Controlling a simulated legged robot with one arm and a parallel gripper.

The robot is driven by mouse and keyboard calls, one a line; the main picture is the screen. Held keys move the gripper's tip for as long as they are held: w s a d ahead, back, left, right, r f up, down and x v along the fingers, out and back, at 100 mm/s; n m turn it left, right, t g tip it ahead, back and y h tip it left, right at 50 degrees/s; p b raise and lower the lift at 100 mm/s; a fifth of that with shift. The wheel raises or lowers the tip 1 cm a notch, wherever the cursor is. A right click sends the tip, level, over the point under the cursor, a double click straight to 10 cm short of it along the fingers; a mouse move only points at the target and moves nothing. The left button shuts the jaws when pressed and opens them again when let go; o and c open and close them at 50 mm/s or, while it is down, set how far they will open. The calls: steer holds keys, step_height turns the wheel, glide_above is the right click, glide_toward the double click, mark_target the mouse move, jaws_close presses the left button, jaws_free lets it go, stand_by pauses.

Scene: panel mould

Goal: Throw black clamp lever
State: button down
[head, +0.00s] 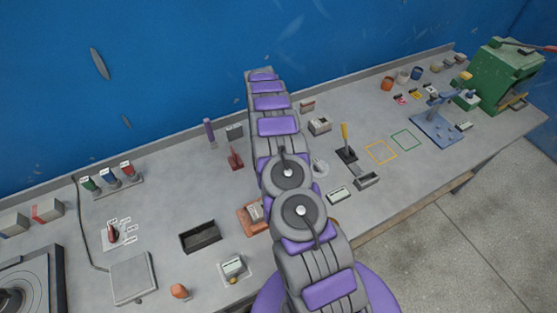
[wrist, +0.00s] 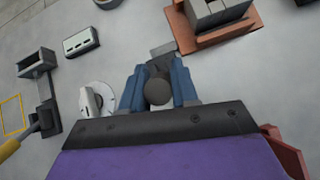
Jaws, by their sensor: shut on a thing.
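In the wrist view my gripper (wrist: 158,92) has its blue fingers shut on the dark round knob of the black clamp lever (wrist: 158,91). The knob is seen nearly end-on, so the lever's tilt cannot be told. A small grey plate (wrist: 162,50) shows just beyond the knob, and I cannot tell if it belongs to the lever. In the head view my own arm hides both the gripper and the clamp lever.
A white dial (wrist: 97,100) is close left of the fingers. A copper-coloured mould (wrist: 215,36) holding a grey block is beyond. A yellow-handled lever (head: 345,133) and a red lever (head: 236,158) stand on either side of my arm. Bare bench lies between the fixtures.

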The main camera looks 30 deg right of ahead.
steer(key=shift+s, duration=0.1)
steer(key=c, duration=0.9)
jaws_free()
step_height(320, 180, up, 3)
steer(key=shift+d+f, duration=0.1)
steer(key=shift+s+a+r, duration=0.2)
steer(key=shift+s+r, duration=0.15)
steer(key=shift+s, duration=0.1)
steer(key=shift+s+a+r, duration=0.2)
steer(key=shift+s+a, duration=0.6)
steer(key=shift+s, duration=1.55)
steer(key=shift+s+a+r, duration=0.25)
steer(key=shift+s+a, duration=0.6)
steer(key=shift+s, duration=1.5)
steer(key=shift+s+a+r, duration=0.2)
steer(key=shift+s+a, duration=0.6)
steer(key=shift+s, duration=1.55)
